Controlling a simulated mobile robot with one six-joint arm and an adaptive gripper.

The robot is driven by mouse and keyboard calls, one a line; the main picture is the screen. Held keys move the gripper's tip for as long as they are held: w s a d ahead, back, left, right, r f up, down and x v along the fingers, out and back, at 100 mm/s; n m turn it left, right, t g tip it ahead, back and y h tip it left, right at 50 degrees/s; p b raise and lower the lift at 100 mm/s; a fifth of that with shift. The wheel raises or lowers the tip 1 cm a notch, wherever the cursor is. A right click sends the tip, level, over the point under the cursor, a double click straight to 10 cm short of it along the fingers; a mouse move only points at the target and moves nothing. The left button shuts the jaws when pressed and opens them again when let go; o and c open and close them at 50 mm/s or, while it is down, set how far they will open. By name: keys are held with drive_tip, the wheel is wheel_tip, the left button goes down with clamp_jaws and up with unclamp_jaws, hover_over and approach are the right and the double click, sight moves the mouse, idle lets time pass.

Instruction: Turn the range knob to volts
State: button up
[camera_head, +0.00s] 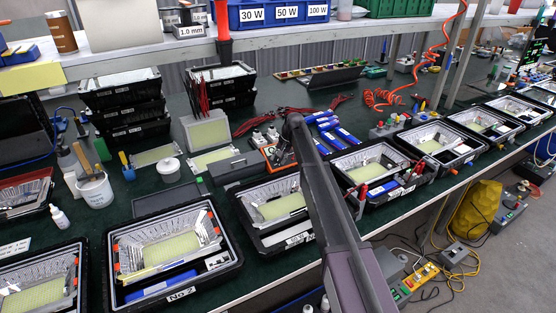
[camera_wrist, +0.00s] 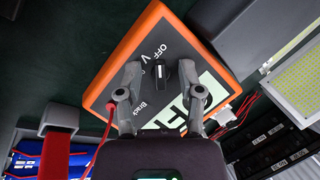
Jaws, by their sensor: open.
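The multimeter (camera_wrist: 187,48) has an orange rim and a dark face, and lies tilted in the wrist view. Its range knob (camera_wrist: 160,73) is small and black with a pale mark. "OFF" and "V" are printed above and left of the knob; which label the mark points at is too small to tell. My gripper (camera_wrist: 163,85) is open, with one finger on each side of the knob and a gap to both. The fingers cover part of the face and its pale display. In the head view the multimeter (camera_head: 272,156) is partly hidden behind my arm.
A red lead (camera_wrist: 107,122) runs from the multimeter's left edge. A lit panel (camera_wrist: 298,80) and black boxes (camera_wrist: 268,148) are at the right. Floodlight housings (camera_head: 172,245) line the bench front.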

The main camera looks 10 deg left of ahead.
clamp_jaws()
drive_tip(key=shift+n, duration=0.3)
drive_tip(key=n+h, duration=0.1)
drive_tip(key=n, duration=0.2)
drive_tip(key=shift+s+n+h+p, duration=0.1)
drive_tip(key=shift+n+h+p, duration=0.2)
drive_tip(key=shift+p, duration=0.05)
drive_tip(key=shift+n+t+h, duration=0.4)
drive_tip(key=shift+n+h, duration=0.3)
drive_tip(key=shift+n, duration=1.3)
unclamp_jaws()
